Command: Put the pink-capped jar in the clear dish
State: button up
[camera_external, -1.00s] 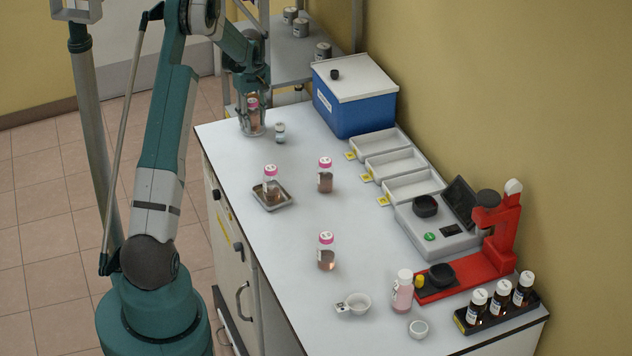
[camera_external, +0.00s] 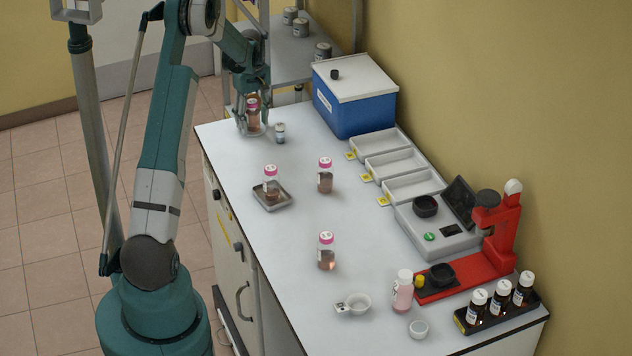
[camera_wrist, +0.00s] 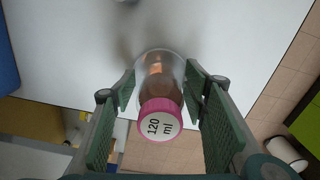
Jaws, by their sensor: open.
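A pink-capped jar (camera_external: 253,116) with brown liquid stands upright at the table's far end. In the wrist view its pink cap (camera_wrist: 160,119) reads "120 ml". A round clear dish (camera_external: 243,130) shows around its base, and the jar appears to stand inside it; the clear rim also shows in the wrist view (camera_wrist: 160,52). My gripper (camera_external: 254,100) is above them, pointing down, with its fingers apart on both sides of the jar. In the wrist view a gap shows beside the cap on each side of my gripper (camera_wrist: 162,86).
A small vial (camera_external: 280,133) stands just right of the dish. Other pink-capped jars stand on a metal tray (camera_external: 286,203) and on the bare table (camera_external: 325,175) (camera_external: 326,251). A blue box (camera_external: 352,105) and white trays (camera_external: 395,163) line the wall side.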

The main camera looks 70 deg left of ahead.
aim_at(252, 101)
notch_tip(252, 101, up, 12)
jog(key=shift+r, duration=0.1)
dwell(0.5)
dwell(0.6)
jog(key=shift+d, duration=0.1)
dwell(0.3)
